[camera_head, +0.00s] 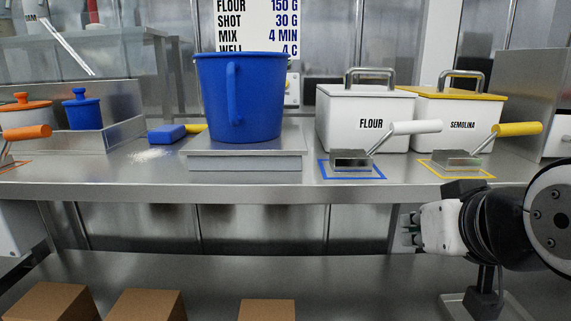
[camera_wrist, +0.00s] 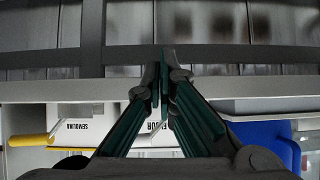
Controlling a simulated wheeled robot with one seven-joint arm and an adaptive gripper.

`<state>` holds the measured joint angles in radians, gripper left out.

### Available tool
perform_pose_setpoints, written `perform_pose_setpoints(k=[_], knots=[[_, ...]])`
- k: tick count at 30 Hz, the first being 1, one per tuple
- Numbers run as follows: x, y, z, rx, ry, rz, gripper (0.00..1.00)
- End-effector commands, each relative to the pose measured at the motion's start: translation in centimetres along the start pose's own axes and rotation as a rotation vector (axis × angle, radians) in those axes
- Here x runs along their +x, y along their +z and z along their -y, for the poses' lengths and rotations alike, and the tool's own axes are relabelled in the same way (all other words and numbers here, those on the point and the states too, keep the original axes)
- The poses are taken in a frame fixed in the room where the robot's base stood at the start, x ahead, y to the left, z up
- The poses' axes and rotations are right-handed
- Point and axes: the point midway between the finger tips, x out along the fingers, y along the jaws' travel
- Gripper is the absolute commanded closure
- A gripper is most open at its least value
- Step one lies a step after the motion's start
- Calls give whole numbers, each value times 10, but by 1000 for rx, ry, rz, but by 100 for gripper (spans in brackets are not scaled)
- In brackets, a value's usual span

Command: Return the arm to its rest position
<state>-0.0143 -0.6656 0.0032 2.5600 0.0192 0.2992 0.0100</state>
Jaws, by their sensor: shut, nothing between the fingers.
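My arm (camera_head: 500,228) reaches in from the right edge of the head view, in front of the counter and below the level of its top. My gripper (camera_head: 411,230) points left in that view, clear of the counter edge and empty. In the wrist view my gripper (camera_wrist: 161,75) shows its two dark green fingers meeting at the tips, with nothing between them.
The steel counter (camera_head: 250,192) carries a blue bucket (camera_head: 262,100), a flour bin (camera_head: 340,105), a semolina bin (camera_head: 440,110) and scoops on marked squares. Brown boxes (camera_head: 148,304) sit low in front.

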Motion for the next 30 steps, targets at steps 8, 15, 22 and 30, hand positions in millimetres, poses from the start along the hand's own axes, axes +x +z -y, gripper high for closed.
perform_pose_setpoints(k=[8,15,22,30], knots=[[-46,114,-4,18,19,488,100],[-95,170,-6,29,36,771,100],[-136,190,-7,35,48,939,100],[-151,150,-7,30,44,895,100]])
